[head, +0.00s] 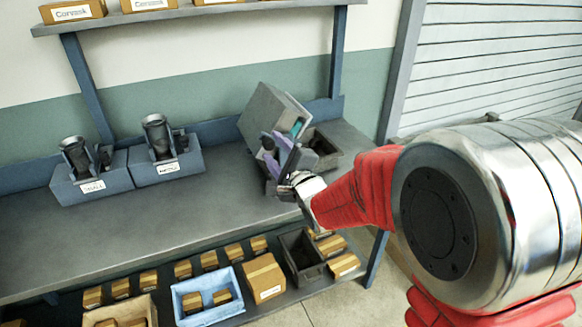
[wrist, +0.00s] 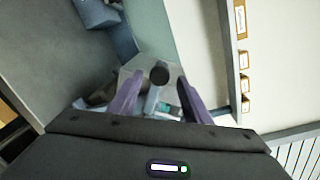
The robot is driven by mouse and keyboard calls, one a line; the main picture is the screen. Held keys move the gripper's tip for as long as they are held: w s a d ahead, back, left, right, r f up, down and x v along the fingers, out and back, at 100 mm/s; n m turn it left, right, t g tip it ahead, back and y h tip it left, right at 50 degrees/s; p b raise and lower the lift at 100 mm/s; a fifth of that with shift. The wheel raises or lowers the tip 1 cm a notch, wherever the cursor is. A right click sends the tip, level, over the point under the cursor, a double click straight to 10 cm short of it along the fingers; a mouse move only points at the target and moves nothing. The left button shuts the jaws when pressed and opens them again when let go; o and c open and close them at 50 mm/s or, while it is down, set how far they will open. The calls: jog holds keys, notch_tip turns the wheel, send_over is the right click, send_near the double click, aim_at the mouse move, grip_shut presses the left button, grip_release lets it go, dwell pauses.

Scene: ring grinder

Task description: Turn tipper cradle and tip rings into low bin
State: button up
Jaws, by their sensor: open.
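The tipper cradle (head: 270,112) is a grey box-like body, tilted on the bench's right part in the head view. A dark bin (head: 326,146), probably the low bin, stands just right of and partly behind it. My gripper (head: 272,148) is in front of the cradle with its purple fingers open. In the wrist view my gripper (wrist: 160,82) has a dark round knob (wrist: 159,75) between its fingertips, against a pale grey plate. I cannot tell if the fingers touch the knob. Teal bits show by the fingers. No rings can be made out; my gripper hides part of the cradle.
Two blue-grey bins (head: 84,180) (head: 166,165) with dark cylindrical parts stand left on the bench (head: 150,225). The bench between them and the cradle is clear. A lower shelf holds cartons (head: 264,279), a blue crate (head: 207,298) and a dark crate (head: 301,259). A shelf with cartons is above.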

jog(key=v, duration=1)
dwell(1.8)
jog(key=s+d+f+n+g+h, duration=0.7)
jog(key=d+f+n, duration=0.3)
jog(key=f+n, duration=0.25)
jog(key=s+d+r+n+g, duration=0.1)
jog(key=s+d+r, duration=0.1)
jog(key=s, duration=0.4)
jog(key=s+d+r+n+g, duration=0.1)
jog(key=s+d+r+n, duration=0.1)
jog(key=s+r, duration=0.3)
jog(key=s+d+r+n+g, duration=0.1)
jog(key=s+d+r+n, duration=0.1)
jog(key=s, duration=0.6)
jog(key=shift+d+r+h, duration=0.4)
jog(key=shift+d+r, duration=0.05)
jog(key=shift+r, duration=0.4)
